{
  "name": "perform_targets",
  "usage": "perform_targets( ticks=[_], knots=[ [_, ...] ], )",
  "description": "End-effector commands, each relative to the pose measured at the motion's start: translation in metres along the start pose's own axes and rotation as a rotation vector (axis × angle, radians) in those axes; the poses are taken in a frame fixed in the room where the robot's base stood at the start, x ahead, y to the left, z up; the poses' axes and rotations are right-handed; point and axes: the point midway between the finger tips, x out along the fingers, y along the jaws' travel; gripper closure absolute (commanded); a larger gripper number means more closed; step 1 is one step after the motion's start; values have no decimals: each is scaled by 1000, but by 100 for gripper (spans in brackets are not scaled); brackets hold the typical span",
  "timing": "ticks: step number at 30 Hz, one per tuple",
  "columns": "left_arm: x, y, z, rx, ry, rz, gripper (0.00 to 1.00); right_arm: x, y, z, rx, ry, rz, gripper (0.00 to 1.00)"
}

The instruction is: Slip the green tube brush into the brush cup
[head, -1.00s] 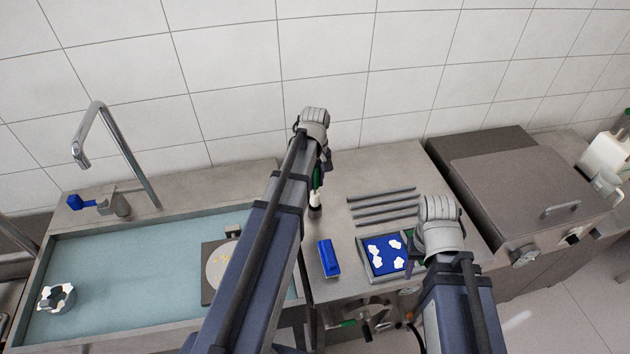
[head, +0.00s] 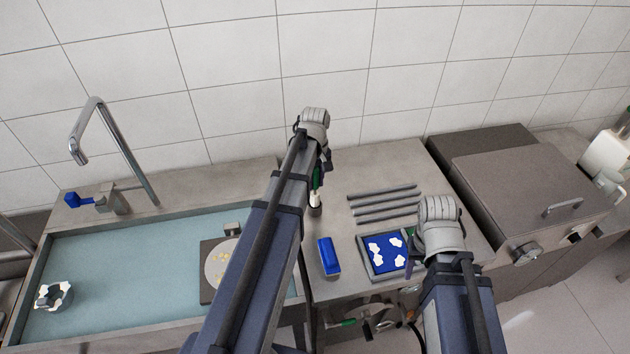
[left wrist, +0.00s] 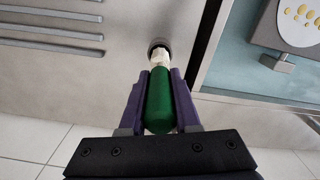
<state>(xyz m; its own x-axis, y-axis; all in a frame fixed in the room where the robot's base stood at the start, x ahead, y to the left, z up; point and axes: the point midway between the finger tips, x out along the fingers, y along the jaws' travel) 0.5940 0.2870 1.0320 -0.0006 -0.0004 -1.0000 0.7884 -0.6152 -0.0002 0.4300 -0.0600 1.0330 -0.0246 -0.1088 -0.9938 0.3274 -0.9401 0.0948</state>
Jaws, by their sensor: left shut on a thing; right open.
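The green tube brush (left wrist: 159,105) is held by my left gripper (left wrist: 159,88), shut around its green handle. Its white bristle end points at the small dark brush cup (left wrist: 160,43) on the counter. The bristle end overlaps the cup's mouth in the left wrist view; I cannot tell how deep it is, or whether it is inside. In the head view the brush (head: 316,178) stands roughly upright over the cup (head: 315,211), partly hidden by my left gripper (head: 321,168). My right gripper (head: 411,262) is open beside the blue tray, mostly hidden by its wrist.
A blue block (head: 329,257) lies in front of the cup. A grey-rimmed blue tray (head: 366,262) with white pieces is to its right, and several grey rods (head: 385,205) lie behind the tray. The sink basin (head: 130,265) is left, and a boxy machine (head: 525,190) is right.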

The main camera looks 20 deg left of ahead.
Motion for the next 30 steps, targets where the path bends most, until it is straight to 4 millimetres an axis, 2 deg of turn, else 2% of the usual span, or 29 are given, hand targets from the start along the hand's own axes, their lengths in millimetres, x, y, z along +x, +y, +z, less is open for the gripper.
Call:
perform_targets(
  ticks=[30],
  knots=[
    [28, 0, -1, 0, 2, 1, 100, 27, -3, -2, 0, 0, 0, 50]
  ],
)
